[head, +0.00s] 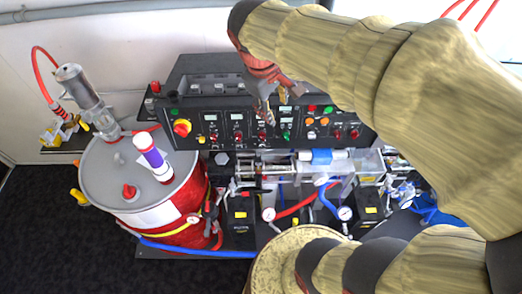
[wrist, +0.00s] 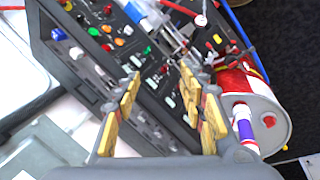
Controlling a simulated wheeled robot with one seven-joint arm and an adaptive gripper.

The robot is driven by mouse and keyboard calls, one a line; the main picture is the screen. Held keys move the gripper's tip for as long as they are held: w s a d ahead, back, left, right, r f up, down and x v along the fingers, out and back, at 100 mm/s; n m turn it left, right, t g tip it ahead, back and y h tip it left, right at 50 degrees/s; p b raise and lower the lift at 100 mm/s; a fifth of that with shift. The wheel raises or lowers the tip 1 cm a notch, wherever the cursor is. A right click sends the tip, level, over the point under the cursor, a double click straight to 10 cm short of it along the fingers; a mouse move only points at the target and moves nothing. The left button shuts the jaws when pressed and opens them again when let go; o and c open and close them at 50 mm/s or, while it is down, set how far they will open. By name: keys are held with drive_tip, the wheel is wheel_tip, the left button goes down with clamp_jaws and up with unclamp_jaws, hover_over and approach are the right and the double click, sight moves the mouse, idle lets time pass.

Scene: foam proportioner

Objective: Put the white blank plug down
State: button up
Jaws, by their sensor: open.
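My gripper (head: 279,103) is above the black control console (head: 190,128) in the head view, with its fingers pointing down toward the panel. In the wrist view my gripper (wrist: 160,82) has its yellow-padded fingers spread apart, with nothing visible held between them. I cannot pick out the white blank plug for certain. A small white round piece (wrist: 58,34) sits near the console's edge in the wrist view, beside a blue one (wrist: 76,53); it may be the plug. My arm hides part of the console's right side in the head view.
A red drum with a grey lid (head: 104,170) stands left of the console, with a purple-and-white cylinder (head: 151,155) on it. Clear tubing with a blue band (head: 321,156), gauges (head: 345,213) and hoses crowd the area in front. Dark floor (head: 50,235) is free at lower left.

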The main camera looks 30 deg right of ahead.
drive_tip(key=s+a+f+m+t+y, duration=0.1)
drive_tip(key=s+a+m+t+y, duration=0.2)
drive_tip(key=s+a, duration=0.7)
drive_tip(key=shift+m+t, duration=0.3)
drive_tip(key=shift+t, duration=0.1)
drive_tip(key=shift+w+d+f, duration=0.1)
drive_tip(key=shift+f, duration=0.1)
wheel_tip(320, 180, down, 24)
drive_tip(key=b, duration=2.4)
drive_tip(key=shift+f+b, duration=0.2)
drive_tip(key=shift+b, duration=0.15)
drive_tip(key=shift+c, duration=0.4)
